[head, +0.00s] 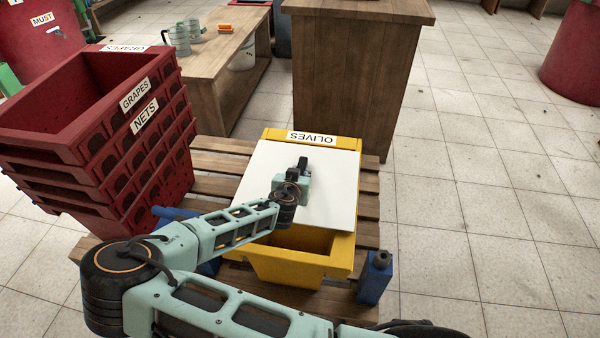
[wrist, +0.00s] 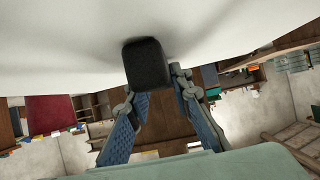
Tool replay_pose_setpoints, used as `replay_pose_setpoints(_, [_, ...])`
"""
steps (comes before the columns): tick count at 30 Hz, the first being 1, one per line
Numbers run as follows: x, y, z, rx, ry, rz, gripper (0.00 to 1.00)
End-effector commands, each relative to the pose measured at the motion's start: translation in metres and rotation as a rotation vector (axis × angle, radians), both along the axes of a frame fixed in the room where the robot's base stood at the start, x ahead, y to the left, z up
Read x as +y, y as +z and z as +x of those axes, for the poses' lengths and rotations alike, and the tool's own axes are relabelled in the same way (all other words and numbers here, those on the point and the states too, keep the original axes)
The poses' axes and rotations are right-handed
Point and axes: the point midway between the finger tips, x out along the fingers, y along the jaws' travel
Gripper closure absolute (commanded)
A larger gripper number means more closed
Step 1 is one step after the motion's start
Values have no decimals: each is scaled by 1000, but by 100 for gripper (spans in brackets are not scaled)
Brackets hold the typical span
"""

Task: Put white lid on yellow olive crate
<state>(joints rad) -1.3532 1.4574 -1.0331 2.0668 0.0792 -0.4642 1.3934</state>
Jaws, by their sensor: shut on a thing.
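The yellow olive crate (head: 300,268) sits on a wooden pallet, with an OLIVES label on its far edge. The flat white lid (head: 327,185) lies over the far and middle part of the crate. The near part of the crate is uncovered and its inside shows. My gripper (head: 302,165) is over the lid, shut on its dark handle. In the wrist view, the fingers (wrist: 155,90) are on both sides of the black handle block (wrist: 148,66), with the white lid (wrist: 60,45) behind it. I cannot tell whether the lid touches the crate rim.
A stack of red crates (head: 150,165) labelled GRAPES and NETS stands at the left on the pallet (head: 368,205).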

Motion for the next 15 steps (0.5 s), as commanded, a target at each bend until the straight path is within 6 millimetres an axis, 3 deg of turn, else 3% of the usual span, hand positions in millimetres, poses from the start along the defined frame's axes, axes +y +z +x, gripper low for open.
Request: replay_pose_setpoints(15, [0, -11, 1, -2, 0, 0, 100])
